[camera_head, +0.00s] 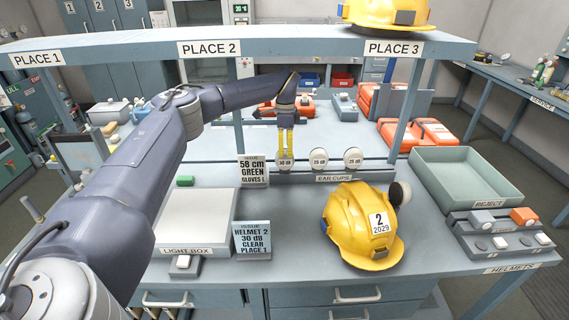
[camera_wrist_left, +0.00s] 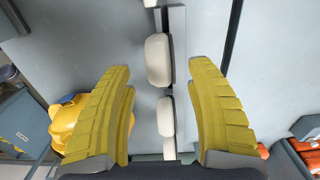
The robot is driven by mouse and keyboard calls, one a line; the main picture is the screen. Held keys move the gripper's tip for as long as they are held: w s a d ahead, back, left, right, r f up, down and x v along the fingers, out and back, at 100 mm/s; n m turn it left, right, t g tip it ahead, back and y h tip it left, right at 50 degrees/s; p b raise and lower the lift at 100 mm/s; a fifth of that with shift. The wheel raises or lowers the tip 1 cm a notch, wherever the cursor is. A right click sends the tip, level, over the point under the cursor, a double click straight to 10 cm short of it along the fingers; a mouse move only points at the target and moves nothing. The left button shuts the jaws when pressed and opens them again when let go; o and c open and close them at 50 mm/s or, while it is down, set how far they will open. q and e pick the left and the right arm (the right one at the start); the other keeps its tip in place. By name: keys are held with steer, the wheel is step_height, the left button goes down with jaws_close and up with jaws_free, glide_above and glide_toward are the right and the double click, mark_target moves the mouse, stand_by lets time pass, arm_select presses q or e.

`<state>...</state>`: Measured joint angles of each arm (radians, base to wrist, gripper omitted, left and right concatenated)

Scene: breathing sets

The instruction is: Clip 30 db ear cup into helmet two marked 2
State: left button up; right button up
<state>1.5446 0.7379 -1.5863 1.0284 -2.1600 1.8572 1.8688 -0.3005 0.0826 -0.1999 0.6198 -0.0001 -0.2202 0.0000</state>
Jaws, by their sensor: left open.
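The yellow helmet (camera_head: 362,225) marked 2 sits on the bench right of centre, a dark round cup (camera_head: 399,193) on its right side. Three white round ear cups stand in the EAR CUPS rack (camera_head: 334,178): the left one (camera_head: 285,160) seems to read 30 dB, while the middle one (camera_head: 319,158) and right one (camera_head: 353,158) seem to read 25 dB. My left gripper (camera_head: 286,150) points down, open, at the left cup. In the left wrist view, pale cups (camera_wrist_left: 158,60) show between its yellow fingers; contact is unclear. My right gripper is not in view.
A card (camera_head: 252,240) reads helmet 2, 30 dB, clear, place 1. A light box (camera_head: 195,220) stands left and a REJECT tray (camera_head: 460,175) right. The overhead shelf (camera_head: 130,45) bears place labels and another yellow helmet (camera_head: 388,14).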

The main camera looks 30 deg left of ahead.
arm_select(q)
glide_above(285, 174)
steer(key=shift+a+f, duration=0.1)
steer(key=shift+f, duration=2.3)
jaws_close()
